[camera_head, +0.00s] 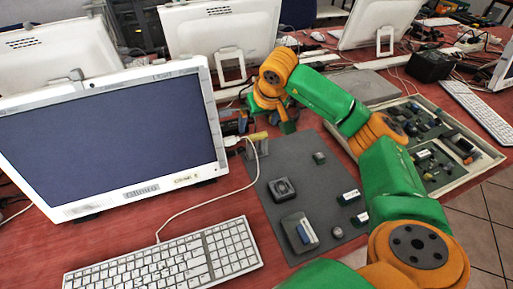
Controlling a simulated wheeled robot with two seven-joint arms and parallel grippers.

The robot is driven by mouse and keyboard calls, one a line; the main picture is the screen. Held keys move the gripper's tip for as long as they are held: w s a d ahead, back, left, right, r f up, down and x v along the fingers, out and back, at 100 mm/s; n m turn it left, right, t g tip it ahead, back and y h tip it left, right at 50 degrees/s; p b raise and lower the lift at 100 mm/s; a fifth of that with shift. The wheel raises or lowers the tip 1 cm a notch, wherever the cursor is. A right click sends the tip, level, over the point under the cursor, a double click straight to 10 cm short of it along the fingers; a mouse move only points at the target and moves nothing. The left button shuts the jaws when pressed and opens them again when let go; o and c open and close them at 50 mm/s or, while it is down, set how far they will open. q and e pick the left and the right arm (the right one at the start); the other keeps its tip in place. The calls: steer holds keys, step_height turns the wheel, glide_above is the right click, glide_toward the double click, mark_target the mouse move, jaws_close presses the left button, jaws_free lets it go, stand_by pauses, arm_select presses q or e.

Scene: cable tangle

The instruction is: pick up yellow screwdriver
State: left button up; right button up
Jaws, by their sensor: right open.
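A small yellow piece (257,136), which looks like the screwdriver's handle, lies at the far left edge of the grey mat (262,185), beside the white monitor. The rest of it is hard to make out. My right arm reaches from the lower right over the mat, and my right gripper (284,117) is at its far end, just right of and beyond the yellow piece. The gripper is open; its fingers are small and partly hidden by the wrist. I cannot tell whether it touches anything. My left gripper is out of view.
The monitor (112,140) and keyboard (165,262) take up the left, with a white cable (200,207) running between them. Small parts, including a dark square block (283,189), lie on the mat. A tray of components (465,180) stands right of my arm.

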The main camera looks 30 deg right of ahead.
mark_target(257, 135)
step_height(257, 135, down, 3)
steer(key=shift+f+b, duration=0.1)
steer(key=shift+b, duration=0.75)
steer(key=shift+w+f, duration=0.1)
steer(key=shift+f, duration=0.1)
steer(key=p+x, duration=0.1)
steer(key=x, duration=0.5)
steer(key=shift+w, duration=0.2)
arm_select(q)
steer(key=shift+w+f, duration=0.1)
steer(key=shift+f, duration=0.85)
arm_select(e)
steer(key=c, duration=1.4)
